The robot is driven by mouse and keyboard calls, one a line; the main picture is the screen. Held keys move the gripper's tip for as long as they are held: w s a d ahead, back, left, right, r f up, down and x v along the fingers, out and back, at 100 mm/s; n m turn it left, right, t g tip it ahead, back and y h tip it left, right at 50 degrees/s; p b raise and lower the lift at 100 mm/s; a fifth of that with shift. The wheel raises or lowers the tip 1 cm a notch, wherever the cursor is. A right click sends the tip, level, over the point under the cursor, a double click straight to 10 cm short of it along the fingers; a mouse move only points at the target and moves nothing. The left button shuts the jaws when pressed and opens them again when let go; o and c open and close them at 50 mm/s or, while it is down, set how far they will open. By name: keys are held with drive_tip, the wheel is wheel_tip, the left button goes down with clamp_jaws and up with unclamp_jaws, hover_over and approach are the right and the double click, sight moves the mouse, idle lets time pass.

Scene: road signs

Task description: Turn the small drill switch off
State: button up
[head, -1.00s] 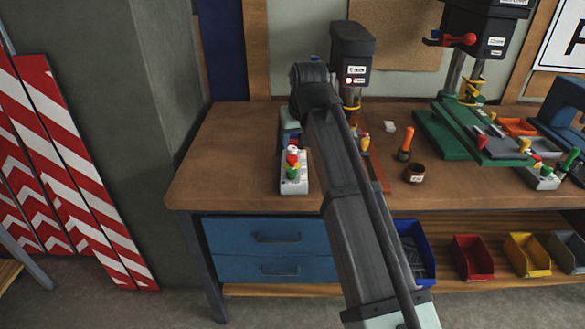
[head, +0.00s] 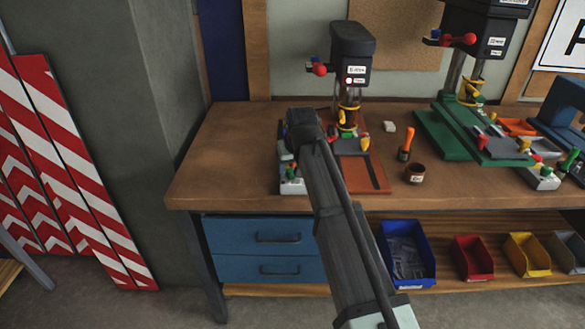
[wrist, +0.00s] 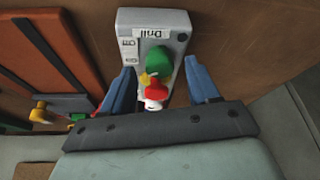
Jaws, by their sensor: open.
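The small drill (head: 352,55) stands at the back left of the workbench, dark grey with a red-knobbed handle. Its switch box (head: 293,187) is near the front left edge of the bench, mostly hidden behind my arm in the head view. In the wrist view the light grey switch box (wrist: 127,45) carries an upside-down "Drill" label, a green knob (wrist: 159,61) and a red part (wrist: 156,89) with a white part below. My gripper (wrist: 158,68) is open, its two blue fingers on either side of the box's knobs. I cannot tell whether they touch it.
A larger green drill (head: 485,45) stands to the right with its own switch box (head: 543,178). A brown pot (head: 415,173) and an orange-handled tool (head: 407,142) stand between. The wooden bench (head: 235,165) is clear at the left. Coloured bins sit below.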

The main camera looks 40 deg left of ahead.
drive_tip(key=shift+w+a+f, duration=0.1)
drive_tip(key=shift+a+f, duration=0.1)
drive_tip(key=shift+f, duration=0.25)
drive_tip(key=shift+c, duration=0.2)
drive_tip(key=c, duration=1)
drive_tip(key=shift+m, duration=0.4)
drive_tip(key=m+h, duration=0.1)
drive_tip(key=m, duration=0.1)
drive_tip(key=m+t+h, duration=0.1)
drive_tip(key=m, duration=0.2)
drive_tip(key=shift+a+m, duration=0.15)
drive_tip(key=shift+m, duration=0.15)
drive_tip(key=m+h, duration=0.1)
drive_tip(key=m, duration=0.1)
drive_tip(key=m+t+h, duration=0.1)
drive_tip(key=m, duration=0.2)
drive_tip(key=shift+a, duration=0.1)
drive_tip(key=shift+m, duration=0.4)
